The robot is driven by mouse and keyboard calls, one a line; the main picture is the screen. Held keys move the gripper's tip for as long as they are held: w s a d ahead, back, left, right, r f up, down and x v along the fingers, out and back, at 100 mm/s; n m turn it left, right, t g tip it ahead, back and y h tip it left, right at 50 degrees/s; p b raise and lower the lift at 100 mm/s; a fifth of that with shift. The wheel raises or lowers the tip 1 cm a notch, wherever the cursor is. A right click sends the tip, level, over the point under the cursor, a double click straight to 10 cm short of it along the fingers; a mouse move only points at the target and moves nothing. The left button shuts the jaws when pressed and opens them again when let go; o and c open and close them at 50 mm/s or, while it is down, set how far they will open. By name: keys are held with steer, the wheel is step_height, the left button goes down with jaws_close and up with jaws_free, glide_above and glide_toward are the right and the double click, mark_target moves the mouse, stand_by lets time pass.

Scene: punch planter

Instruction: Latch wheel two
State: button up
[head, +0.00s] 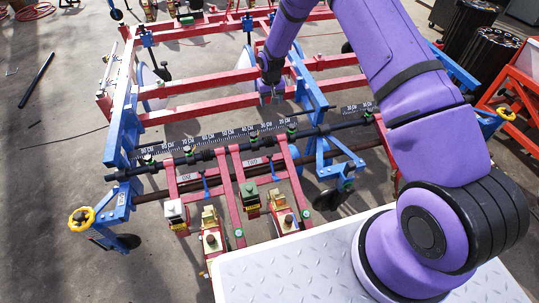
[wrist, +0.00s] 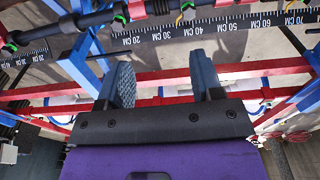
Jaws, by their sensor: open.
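The punch planter is a red and blue frame (head: 124,120) with a black bar and a centimetre ruler (head: 240,133) across its front. A yellow-rimmed handwheel (head: 80,218) sits at its front left corner and another (head: 505,113) at its right end. A dark wheel (head: 328,200) shows low under the front right. I cannot tell which wheel is wheel two, and no latch is clearly made out. My gripper (head: 270,97) is over the middle of the frame, behind the ruler. In the wrist view my gripper (wrist: 162,82) is open, with nothing seen between its fingers.
Red cross beams (head: 215,84) and a blue beam (head: 308,85) lie close around my gripper. Several planter units (head: 212,240) hang along the front. A dark rod (head: 37,78) lies on the floor at left. Black cylinders (head: 485,60) stand at the right.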

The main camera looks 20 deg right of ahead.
steer(key=shift+g, duration=0.5)
steer(key=s+f, duration=0.1)
steer(key=f, duration=0.9)
steer(key=a+f, duration=0.1)
steer(key=f, duration=0.9)
steer(key=s+f, duration=0.1)
steer(key=f, duration=0.9)
steer(key=shift+s+a, duration=0.15)
steer(key=shift+s, duration=0.2)
steer(key=shift+c, duration=0.3)
jaws_close()
